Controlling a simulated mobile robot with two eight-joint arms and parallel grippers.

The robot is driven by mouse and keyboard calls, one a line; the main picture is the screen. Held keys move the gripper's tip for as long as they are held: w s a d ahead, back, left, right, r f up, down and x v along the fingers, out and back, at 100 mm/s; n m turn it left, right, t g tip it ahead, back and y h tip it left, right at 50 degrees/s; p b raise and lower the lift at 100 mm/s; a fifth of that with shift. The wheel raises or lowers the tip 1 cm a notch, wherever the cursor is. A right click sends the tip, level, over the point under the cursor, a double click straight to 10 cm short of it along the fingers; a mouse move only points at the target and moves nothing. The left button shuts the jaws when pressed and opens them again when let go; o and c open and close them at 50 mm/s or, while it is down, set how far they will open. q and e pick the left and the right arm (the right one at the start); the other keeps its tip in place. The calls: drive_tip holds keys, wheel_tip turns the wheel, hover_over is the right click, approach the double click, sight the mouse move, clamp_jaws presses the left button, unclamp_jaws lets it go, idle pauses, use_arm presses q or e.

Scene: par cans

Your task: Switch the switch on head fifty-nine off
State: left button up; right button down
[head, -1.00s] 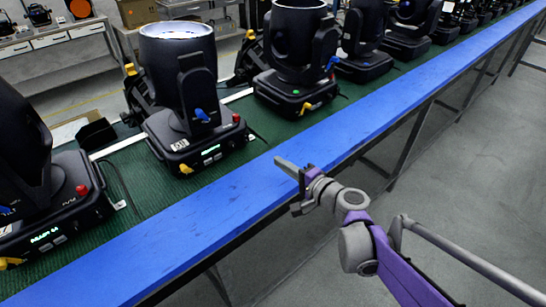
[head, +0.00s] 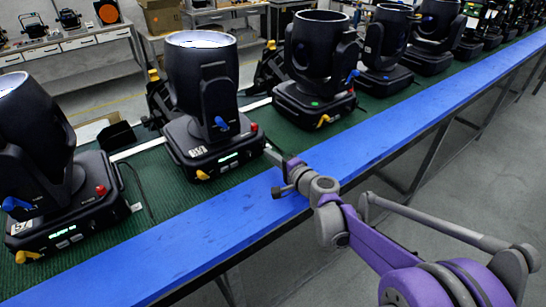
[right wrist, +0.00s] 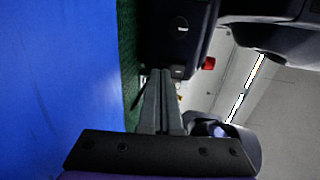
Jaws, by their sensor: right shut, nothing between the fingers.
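A black moving head (head: 203,90) stands on the green mat. Its base has a lit display (head: 229,157), a red knob (head: 254,127), a blue lever (head: 222,124), a yellow lever (head: 203,175) and a white label (head: 198,150) too blurred to read surely. My right gripper (head: 271,154) is shut and empty, its tips close to the right side of that base, below the red knob. In the right wrist view, the closed fingers (right wrist: 163,100) point at the dark base (right wrist: 178,45), with the red knob (right wrist: 209,63) just beyond. I cannot tell whether they touch. My left gripper is out of view.
Another moving head (head: 38,150) stands at left, and a further one (head: 318,60) at right, with a row of more behind it. A blue strip (head: 150,240) edges the bench at the front. Open floor (head: 480,160) lies to the right.

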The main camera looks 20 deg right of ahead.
drive_tip(key=shift+w+a+f, duration=0.1)
drive_tip(key=shift+w, duration=0.1)
drive_tip(key=shift+s, duration=0.15)
drive_tip(key=v, duration=1)
drive_tip(key=shift+s, duration=0.3)
